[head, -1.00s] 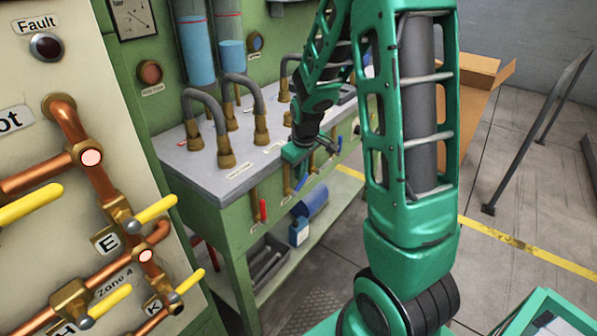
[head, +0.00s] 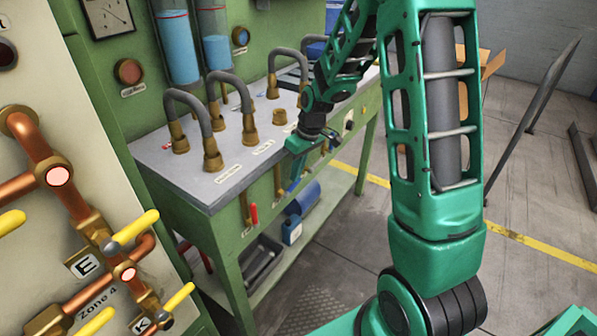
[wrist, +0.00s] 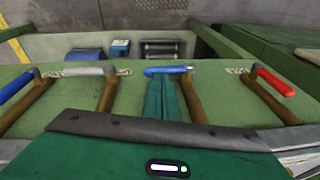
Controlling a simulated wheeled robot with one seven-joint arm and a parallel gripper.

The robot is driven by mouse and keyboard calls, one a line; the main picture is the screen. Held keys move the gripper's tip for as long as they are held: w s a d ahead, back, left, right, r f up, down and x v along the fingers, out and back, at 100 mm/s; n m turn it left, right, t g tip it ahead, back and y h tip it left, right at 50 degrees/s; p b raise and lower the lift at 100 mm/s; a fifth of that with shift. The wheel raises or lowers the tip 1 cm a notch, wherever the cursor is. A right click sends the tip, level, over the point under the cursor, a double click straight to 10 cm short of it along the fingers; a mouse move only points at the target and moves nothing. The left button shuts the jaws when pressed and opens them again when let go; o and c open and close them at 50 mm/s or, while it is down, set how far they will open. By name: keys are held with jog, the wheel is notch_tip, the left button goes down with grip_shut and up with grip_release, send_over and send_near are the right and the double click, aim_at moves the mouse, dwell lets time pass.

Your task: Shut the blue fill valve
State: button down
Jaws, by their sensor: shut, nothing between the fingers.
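In the wrist view, a blue valve handle (wrist: 168,70) lies crosswise on its brass pipe, just beyond the tips of my gripper (wrist: 166,84). My gripper is shut and empty; its fingertips look very close to this handle, and I cannot tell whether they touch. A second blue handle (wrist: 16,86) sits at the far left, slanted. The labels beside the handles are too small to read, so the word "fill" cannot be confirmed. In the head view my gripper (head: 297,172) is at the front of the green bench, by a partly hidden blue handle (head: 293,185).
A grey-white handle (wrist: 85,71) and a red handle (wrist: 274,82) flank the nearer blue one. Curved hoses (head: 228,78) stand on the bench top (head: 205,186). A blue container (head: 291,231) sits on the lower shelf. A copper-piped panel (head: 72,190) is at the left.

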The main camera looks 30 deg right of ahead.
jog(key=shift+a, duration=0.1)
jog(key=shift+s+a+r, duration=0.35)
jog(key=shift+a, duration=0.2)
jog(key=shift+w+a+r, duration=0.1)
jog(key=shift+w+r, duration=0.05)
jog(key=shift+r, duration=0.25)
jog(key=r, duration=0.2)
jog(key=shift+w+a+r, duration=0.2)
jog(key=shift+w+r, duration=0.1)
jog(key=shift+r, duration=0.1)
jog(key=w+d+v, duration=0.1)
jog(key=w+v, duration=0.1)
jog(key=v, duration=0.8)
jog(key=s+d+m, duration=0.2)
jog(key=s+m, duration=0.1)
jog(key=s, duration=0.8)
jog(key=s+d+m+g+h, duration=0.1)
jog(key=s+d+m, duration=0.2)
jog(key=s, duration=0.9)
jog(key=s+d+m, duration=0.2)
jog(key=s+m, duration=0.2)
jog(key=s, duration=0.7)
jog(key=shift+s+d+r+m+g+h, duration=0.2)
jog(key=shift+d+r+m+g+h, duration=0.1)
jog(key=shift+d+g, duration=0.1)
